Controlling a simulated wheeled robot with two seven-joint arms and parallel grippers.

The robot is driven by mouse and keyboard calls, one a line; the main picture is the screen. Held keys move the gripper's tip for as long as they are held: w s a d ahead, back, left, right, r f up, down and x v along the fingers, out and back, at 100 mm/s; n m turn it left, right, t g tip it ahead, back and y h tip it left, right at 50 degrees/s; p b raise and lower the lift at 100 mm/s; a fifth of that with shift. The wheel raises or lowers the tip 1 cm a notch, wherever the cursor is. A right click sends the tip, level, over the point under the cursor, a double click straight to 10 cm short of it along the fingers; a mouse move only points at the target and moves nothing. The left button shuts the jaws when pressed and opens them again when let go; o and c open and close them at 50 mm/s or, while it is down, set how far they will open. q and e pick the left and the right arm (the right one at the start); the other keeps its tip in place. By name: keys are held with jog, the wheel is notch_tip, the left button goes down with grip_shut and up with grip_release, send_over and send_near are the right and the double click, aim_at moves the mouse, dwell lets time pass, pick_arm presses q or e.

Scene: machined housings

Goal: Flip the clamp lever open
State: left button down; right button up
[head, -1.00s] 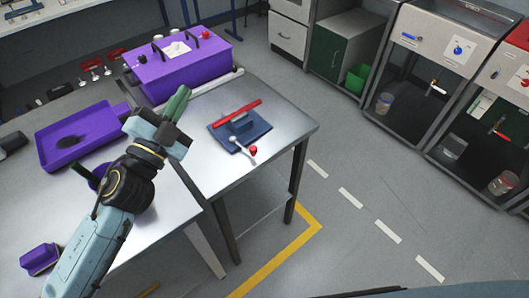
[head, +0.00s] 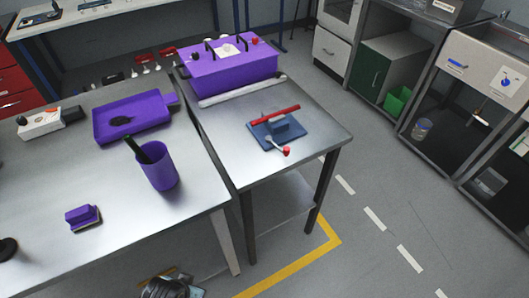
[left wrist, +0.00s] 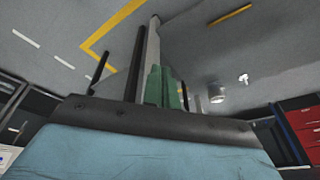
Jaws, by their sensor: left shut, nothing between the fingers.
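The clamp stands on a dark blue base plate (head: 262,139) on the smaller metal table in the head view. A long red bar (head: 274,115) lies across its blue block (head: 281,125). A thin pale lever (head: 276,144) ends in a red knob (head: 287,151) at the plate's front edge. The clamp is not visible in the left wrist view. My left gripper's green fingers (left wrist: 163,88) show there, shut and empty, with floor beyond them. In the head view only a dark part of my left arm shows at the bottom edge, far from the clamp. My right gripper is not in view.
A purple machine housing (head: 232,72) stands behind the clamp, with a pale bar (head: 243,90) before it. The left table holds a purple tray (head: 130,118), a purple cup (head: 159,168) and a purple block (head: 83,216). The table around the clamp is mostly clear.

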pick_arm(q)
jog(key=s+a+f+g+b, duration=0.2)
jog(key=s+f+b, duration=0.3)
jog(key=s+f, duration=1.5)
notch_tip(320, 180, down, 3)
jog(key=shift+a+f, duration=0.2)
jog(key=shift+a, duration=0.15)
